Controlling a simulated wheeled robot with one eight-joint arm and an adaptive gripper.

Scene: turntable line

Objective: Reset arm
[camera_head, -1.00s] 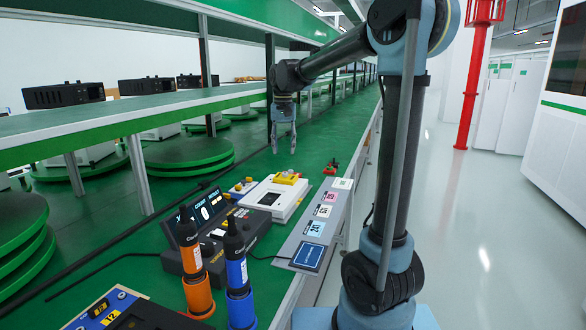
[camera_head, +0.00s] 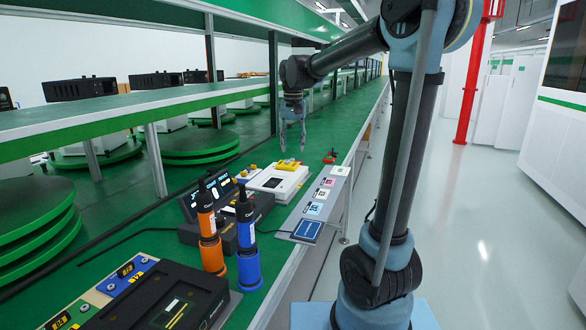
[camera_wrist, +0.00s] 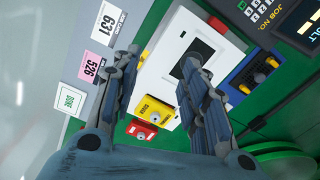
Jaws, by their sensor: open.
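My gripper (camera_head: 292,138) hangs from my arm above the green bench, fingers pointing down, open and empty. In the wrist view my gripper (camera_wrist: 165,85) shows both fingers spread, with a white device (camera_wrist: 172,32) and a yellow block (camera_wrist: 150,104) below and between them. In the head view the white device (camera_head: 268,187) with its yellow top part (camera_head: 287,165) lies on the bench under the gripper, apart from it.
An orange driver (camera_head: 208,235) and a blue driver (camera_head: 247,245) stand upright in front of a black display box (camera_head: 190,200). A black case (camera_head: 150,300) lies nearest. A strip with coloured labels (camera_head: 322,195) runs along the bench's right edge. A shelf (camera_head: 100,120) stands left.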

